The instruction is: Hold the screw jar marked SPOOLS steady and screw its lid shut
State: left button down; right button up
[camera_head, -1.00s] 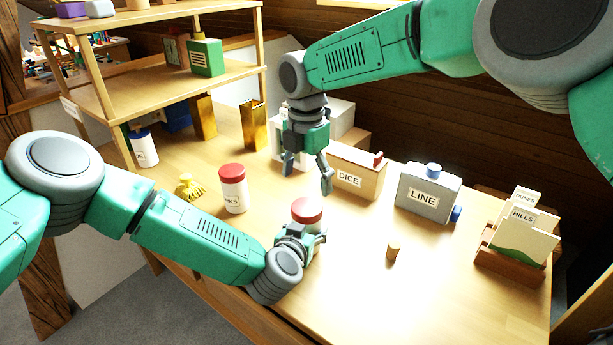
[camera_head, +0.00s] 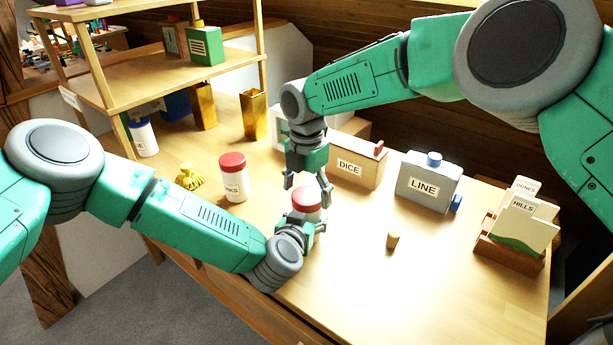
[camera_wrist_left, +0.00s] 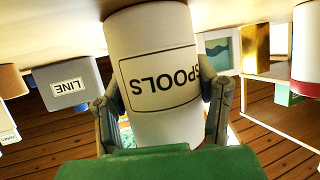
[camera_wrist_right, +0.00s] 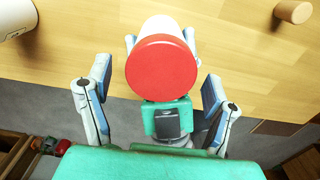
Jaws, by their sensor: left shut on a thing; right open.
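The SPOOLS jar is a white cylinder with a black-lettered label, and its label (camera_wrist_left: 160,82) faces the left wrist camera, upside down there. Its red lid (camera_head: 307,198) is on top, and the lid also fills the middle of the right wrist view (camera_wrist_right: 161,76). My left gripper (camera_wrist_left: 165,105) is shut on the jar body from the side, one finger on each side. My right gripper (camera_wrist_right: 152,95) points down over the lid, open, with a finger on either side and clear gaps to the lid. In the head view my right gripper (camera_head: 306,187) is just above the lid. How tightly the lid sits is not visible.
Another white jar with a red lid (camera_head: 233,177) stands to the left. A DICE box (camera_head: 357,163) and a grey LINE can (camera_head: 428,184) stand behind and right. A small wooden cylinder (camera_head: 393,240) stands on the table. The front right of the tabletop (camera_head: 450,290) is clear.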

jog(key=shift+f, duration=0.6)
jog(key=c, duration=1.2)
jog(key=m, duration=0.4)
jog(key=shift+m, duration=0.3)
jog(key=m, duration=0.4)
jog(key=shift+a+m, duration=0.1)
jog(key=shift+m, duration=0.2)
jog(key=m, duration=0.4)
jog(key=shift+m, duration=0.4)
jog(key=m, duration=0.5)
jog(key=shift+a+m, duration=0.1)
jog(key=shift+m, duration=0.2)
